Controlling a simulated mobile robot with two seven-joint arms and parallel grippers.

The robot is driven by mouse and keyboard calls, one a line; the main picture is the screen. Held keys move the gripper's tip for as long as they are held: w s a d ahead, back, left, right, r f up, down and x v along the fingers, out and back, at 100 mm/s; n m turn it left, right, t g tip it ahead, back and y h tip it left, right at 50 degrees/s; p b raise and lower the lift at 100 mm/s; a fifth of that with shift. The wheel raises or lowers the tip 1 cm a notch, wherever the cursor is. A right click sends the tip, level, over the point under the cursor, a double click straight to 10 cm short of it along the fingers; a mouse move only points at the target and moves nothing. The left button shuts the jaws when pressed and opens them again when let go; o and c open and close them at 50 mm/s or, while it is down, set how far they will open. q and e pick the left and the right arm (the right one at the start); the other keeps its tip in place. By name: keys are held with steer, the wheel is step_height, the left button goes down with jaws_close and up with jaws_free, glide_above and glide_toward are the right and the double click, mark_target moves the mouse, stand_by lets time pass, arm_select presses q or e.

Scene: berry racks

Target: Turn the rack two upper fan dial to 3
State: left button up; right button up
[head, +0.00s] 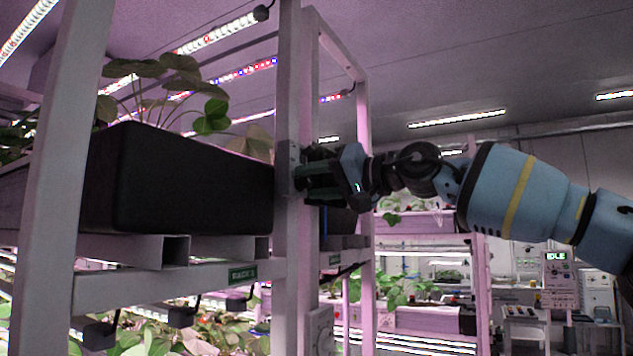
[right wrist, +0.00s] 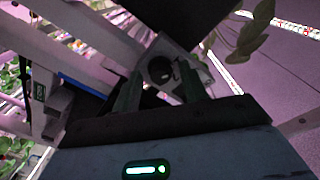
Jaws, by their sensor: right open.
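The upper fan dial is a dark round knob (right wrist: 160,70) on a pale plate, seen in the right wrist view. In the head view its pale box (head: 289,167) is on the rack's front post, and the knob is hidden by the gripper. My right gripper (head: 308,176) is at this box, pointing left. In the right wrist view its two dark fingers (right wrist: 158,84) stand apart, one on each side of the knob. I cannot tell whether they touch it. The dial's setting is not readable. My left gripper is not in view.
A black planter (head: 180,190) with leafy plants sits on the rack shelf left of the post. A green rack label (head: 242,274) is on the rail below. A lower pale box (head: 320,328) is on the post. Open aisle lies to the right, with a machine showing IDLE (head: 556,256).

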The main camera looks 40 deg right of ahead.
steer(key=shift+c, duration=0.2)
jaws_close()
